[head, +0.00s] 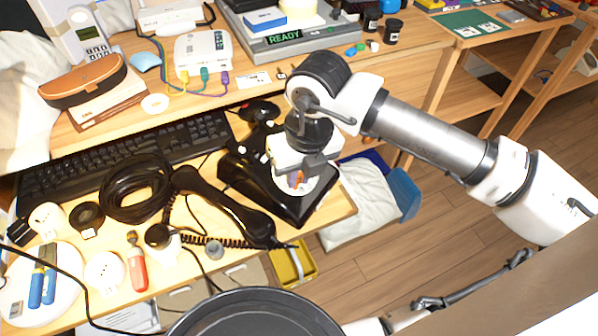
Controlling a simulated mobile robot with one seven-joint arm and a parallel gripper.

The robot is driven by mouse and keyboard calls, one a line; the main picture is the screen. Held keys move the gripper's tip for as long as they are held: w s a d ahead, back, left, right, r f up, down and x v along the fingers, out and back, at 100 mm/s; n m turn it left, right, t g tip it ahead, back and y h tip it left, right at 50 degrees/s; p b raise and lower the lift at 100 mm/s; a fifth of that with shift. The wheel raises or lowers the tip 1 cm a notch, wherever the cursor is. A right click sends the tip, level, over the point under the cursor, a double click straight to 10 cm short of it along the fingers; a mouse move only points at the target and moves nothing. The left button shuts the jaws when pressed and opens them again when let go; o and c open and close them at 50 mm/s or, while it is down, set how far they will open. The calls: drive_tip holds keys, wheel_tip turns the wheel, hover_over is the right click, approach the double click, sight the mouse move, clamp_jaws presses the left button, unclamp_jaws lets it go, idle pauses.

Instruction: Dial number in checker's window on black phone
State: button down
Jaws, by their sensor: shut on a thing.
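The black phone (239,172) sits at the front right edge of the desk, with a pale round dial face partly hidden under my gripper. Its black handset (226,208) lies diagonally along its left side, with a coiled cord nearby. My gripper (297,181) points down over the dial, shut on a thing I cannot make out. A small orange and blue patch shows at the fingers. I cannot tell whether the fingertips touch the dial. The grey checker (320,42) stands at the back, and its window (284,38) reads READY in green. No number is readable there.
A black keyboard (75,168) and a coiled black cable (136,188) lie left of the phone. A white router (203,53) with coloured plugs stands on the shelf behind.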

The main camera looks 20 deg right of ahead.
drive_tip(key=shift+w+f+b, duration=0.1)
drive_tip(key=shift+f+b, duration=0.15)
drive_tip(key=shift+b, duration=0.15)
drive_tip(key=shift+a, duration=0.15)
idle(0.4)
drive_tip(key=shift+w+a+r, duration=0.25)
drive_tip(key=shift+w+a, duration=0.05)
drive_tip(key=shift+a, duration=0.05)
drive_tip(key=shift+b, duration=0.3)
drive_tip(key=shift+w+a+r, duration=0.1)
drive_tip(key=shift+w+a, duration=0.1)
drive_tip(key=shift+w, duration=0.1)
drive_tip(key=shift+w+a+r, duration=0.15)
drive_tip(key=shift+w, duration=0.05)
drive_tip(key=shift+w+b, duration=0.1)
drive_tip(key=shift+b, duration=0.2)
